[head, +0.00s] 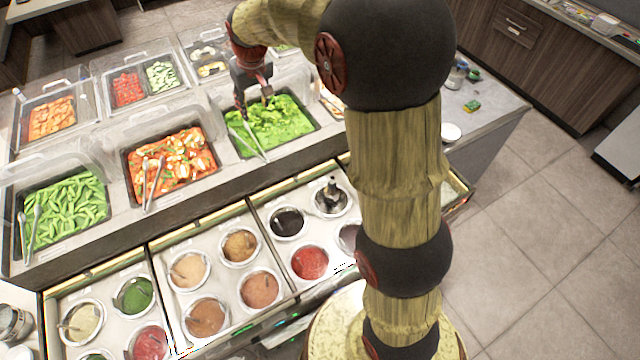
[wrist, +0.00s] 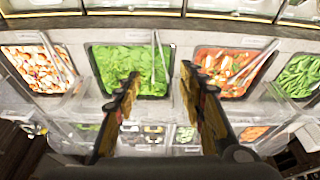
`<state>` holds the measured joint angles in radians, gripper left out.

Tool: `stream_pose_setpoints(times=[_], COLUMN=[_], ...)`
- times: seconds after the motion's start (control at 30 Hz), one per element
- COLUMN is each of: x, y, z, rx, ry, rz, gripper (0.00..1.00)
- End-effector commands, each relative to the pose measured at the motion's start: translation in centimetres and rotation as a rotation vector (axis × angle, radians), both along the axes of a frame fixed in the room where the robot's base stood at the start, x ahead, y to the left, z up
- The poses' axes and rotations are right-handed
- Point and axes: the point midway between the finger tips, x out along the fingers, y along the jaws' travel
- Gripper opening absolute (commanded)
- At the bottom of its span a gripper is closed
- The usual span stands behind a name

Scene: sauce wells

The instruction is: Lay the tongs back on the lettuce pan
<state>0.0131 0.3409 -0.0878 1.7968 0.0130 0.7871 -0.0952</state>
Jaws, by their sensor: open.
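The lettuce pan (head: 310,110) is a dark-rimmed pan of green leaves in the back counter, below my gripper. It also shows in the wrist view (wrist: 96,75). Silver tongs (head: 249,139) lie over its left side, with their handles reaching past the front rim. In the wrist view the tongs (wrist: 155,58) lie along the pan's right edge. My gripper (head: 255,105) is above the lettuce, its fingers spread and empty. In the wrist view its fingertips (wrist: 160,71) stand apart, with the tongs beyond the gap between them. I cannot tell its exact height over the leaves.
A pan of orange and white food (head: 180,160) with its own tongs sits left of the lettuce, and a pan of green pods (head: 68,205) further left. Clear covers stand behind the pans. Sauce wells (head: 240,245) fill the front counter.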

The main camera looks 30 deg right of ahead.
Motion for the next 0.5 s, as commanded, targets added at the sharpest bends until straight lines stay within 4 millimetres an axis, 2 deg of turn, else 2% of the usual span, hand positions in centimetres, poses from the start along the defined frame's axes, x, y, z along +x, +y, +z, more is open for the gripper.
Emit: stream_pose_setpoints(times=[0.03,0.2,0.5], x=[-1.8,-7.5,-18.1], y=[0.1,0.2,0.4], z=[1.7,5.6,9.7], rx=[0.001,0.003,0.009], ry=[-0.013,-0.042,-0.093], rz=[-0.003,-0.013,-0.032], gripper=[0.40,0.40,0.40])
